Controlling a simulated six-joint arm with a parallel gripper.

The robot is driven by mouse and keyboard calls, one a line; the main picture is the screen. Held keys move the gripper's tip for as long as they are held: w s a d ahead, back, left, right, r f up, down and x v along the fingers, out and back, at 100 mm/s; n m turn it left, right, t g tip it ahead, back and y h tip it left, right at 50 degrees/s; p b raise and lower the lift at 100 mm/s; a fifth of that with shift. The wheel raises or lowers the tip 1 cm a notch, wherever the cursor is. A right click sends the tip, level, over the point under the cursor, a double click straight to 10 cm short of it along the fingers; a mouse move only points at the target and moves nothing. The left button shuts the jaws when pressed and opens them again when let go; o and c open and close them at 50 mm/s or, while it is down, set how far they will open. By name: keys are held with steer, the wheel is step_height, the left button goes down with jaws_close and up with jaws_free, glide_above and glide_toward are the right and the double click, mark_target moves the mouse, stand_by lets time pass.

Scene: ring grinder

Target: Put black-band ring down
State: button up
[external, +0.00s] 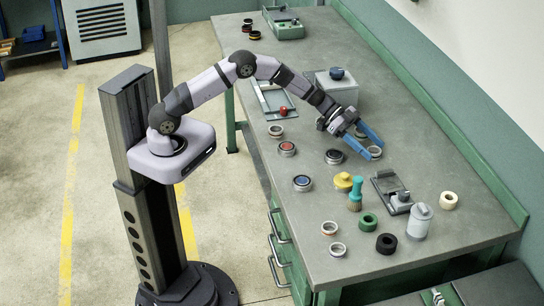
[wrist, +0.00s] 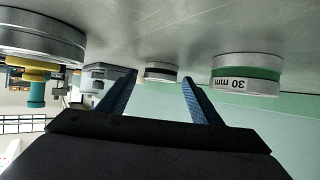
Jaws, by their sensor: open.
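My gripper (external: 373,148) has two blue fingers and is low over the right part of the bench. The fingers are spread apart, also in the wrist view (wrist: 151,80). A small metal ring (external: 376,152) stands on the bench at the fingertips. In the upside-down wrist view, a ring with a dark band (wrist: 160,72) shows in the gap between the fingertips, flat on the bench. This looks like the black-band ring. I cannot tell whether a finger touches it.
A green-band ring (wrist: 247,75) marked 30 mm is to the right in the wrist view. A black-topped round piece (external: 334,157), yellow knob (external: 343,181), teal brush (external: 355,194) and small fixture (external: 393,192) stand nearby. A grey box (external: 337,87) is behind the gripper.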

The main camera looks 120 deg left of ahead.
steer(key=b+v, duration=0.1)
steer(key=v, duration=1.1)
steer(key=shift+r, duration=0.1)
steer(key=w+d+r+n+g+y+p, duration=0.2)
steer(key=w+d+r+y+p, duration=0.25)
steer(key=d, duration=0.65)
steer(key=s+d+f+g, duration=0.1)
steer(key=s+d+g, duration=0.1)
steer(key=d, duration=0.3)
steer(key=s+d+f+g, duration=0.2)
steer(key=s+d, duration=0.3)
steer(key=s+d+f+g, duration=0.2)
steer(key=s+d, duration=0.2)
steer(key=d, duration=0.1)
steer(key=shift+s+f+n, duration=0.1)
steer(key=shift+f+n, duration=0.05)
steer(key=shift+n, duration=0.15)
steer(key=s+d+f+g+h, duration=0.1)
steer(key=s+d+g, duration=0.1)
steer(key=s+d, duration=0.4)
steer(key=s+d+f+m+g+h, duration=0.1)
steer(key=s+d+g+h, duration=0.1)
steer(key=s+d, duration=0.4)
steer(key=s, duration=0.4)
steer(key=shift+d+f+g+p, duration=0.2)
steer(key=shift+d+g+p, duration=0.2)
steer(key=shift+w, duration=0.1)
stand_by(1.7)
